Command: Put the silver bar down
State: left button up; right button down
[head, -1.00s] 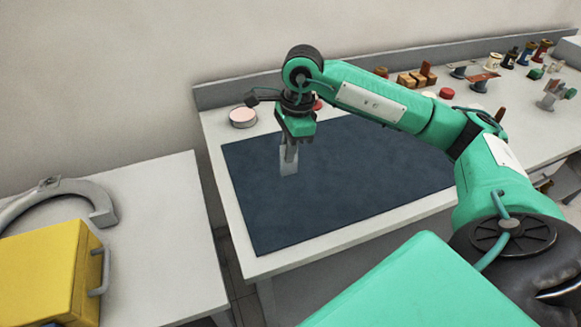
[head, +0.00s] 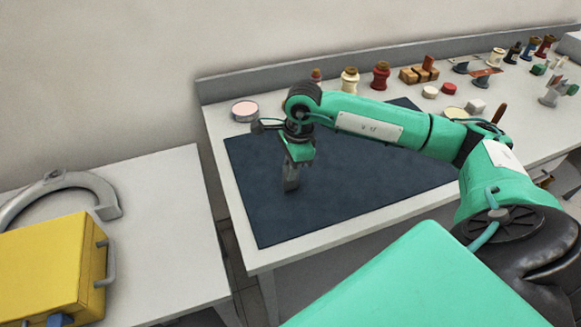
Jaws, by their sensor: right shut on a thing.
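My right gripper (head: 293,168) points down over the left part of the dark blue mat (head: 345,205). It is shut on the silver bar (head: 291,184), a small grey piece that hangs below the fingers. The bar's lower end is at or close to the mat; I cannot tell whether it touches. My left gripper is not in view.
Bobbins (head: 349,80) and a round pink-topped tin (head: 245,110) stand along the table's back. Wooden blocks (head: 416,75) and small parts stand to the right. A yellow case (head: 45,265) and a grey ring (head: 105,195) lie on the left table. The mat's front is clear.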

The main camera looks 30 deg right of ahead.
jog(key=c, duration=1.5)
grip_release()
jog(key=shift+r+p, duration=0.2)
jog(key=shift+p, duration=0.2)
jog(key=r, duration=0.3)
jog(key=d+r+b, duration=0.1)
jog(key=r, duration=0.3)
jog(key=r+b, duration=0.1)
jog(key=r, duration=0.2)
jog(key=shift+s+d+r, duration=0.2)
jog(key=shift+d+r, duration=0.05)
jog(key=shift+d, duration=0.05)
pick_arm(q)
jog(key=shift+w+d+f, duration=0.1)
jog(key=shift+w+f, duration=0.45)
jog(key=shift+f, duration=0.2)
pick_arm(e)
jog(key=shift+d+r, duration=0.1)
jog(key=shift+r, duration=0.5)
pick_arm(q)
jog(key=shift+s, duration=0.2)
pick_arm(e)
jog(key=shift+s, duration=0.1)
